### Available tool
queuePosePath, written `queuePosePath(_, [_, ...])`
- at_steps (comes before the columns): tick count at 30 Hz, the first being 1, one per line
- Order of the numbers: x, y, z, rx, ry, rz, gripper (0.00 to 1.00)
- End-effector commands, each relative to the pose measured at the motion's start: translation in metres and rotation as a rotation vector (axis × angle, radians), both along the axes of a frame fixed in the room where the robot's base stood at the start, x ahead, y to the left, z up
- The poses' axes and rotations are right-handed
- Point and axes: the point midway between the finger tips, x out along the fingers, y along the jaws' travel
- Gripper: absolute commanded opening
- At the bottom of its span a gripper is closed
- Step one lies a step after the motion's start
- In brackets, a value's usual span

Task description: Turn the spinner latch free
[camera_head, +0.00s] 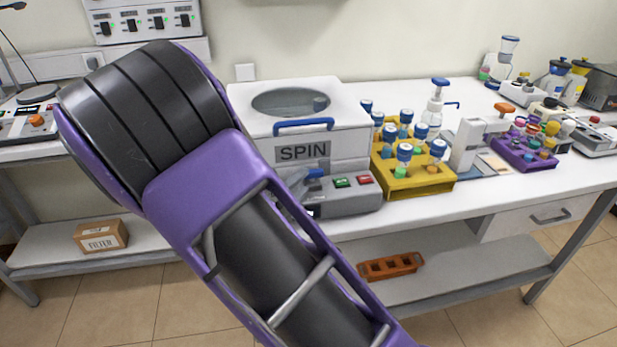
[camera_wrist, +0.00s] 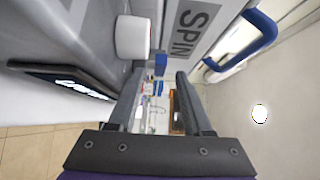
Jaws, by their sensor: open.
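The white centrifuge marked SPIN (camera_head: 345,110) stands on the bench, with a blue lid handle (camera_head: 303,125) on its front. The spinner latch (camera_head: 314,173) shows as a small blue lever below the SPIN label, left of the green and red buttons, partly hidden by my arm. In the wrist view, my gripper (camera_wrist: 160,74) is open beside the centrifuge front. A blue piece (camera_wrist: 160,61), apparently the latch, appears between the fingertips; I cannot tell if they touch it. A white rounded part (camera_wrist: 132,37) is left of it. My fingers are hidden in the head view.
A yellow rack (camera_head: 420,185) with blue-capped bottles stands close right of the centrifuge. A purple rack (camera_head: 524,152) and a pump bottle (camera_head: 436,108) are farther right. A dark display panel (camera_wrist: 65,80) lies near my left finger in the wrist view.

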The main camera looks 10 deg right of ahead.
Motion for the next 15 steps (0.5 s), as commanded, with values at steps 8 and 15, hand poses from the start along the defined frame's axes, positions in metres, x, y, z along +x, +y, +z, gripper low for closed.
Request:
queuePosePath(8, [0.024,-0.024,0.0,-0.001,-0.001,0.001,0.5])
queuePosePath(15, [0.027,-0.027,0.0,0.001,-0.001,0.001,0.5])
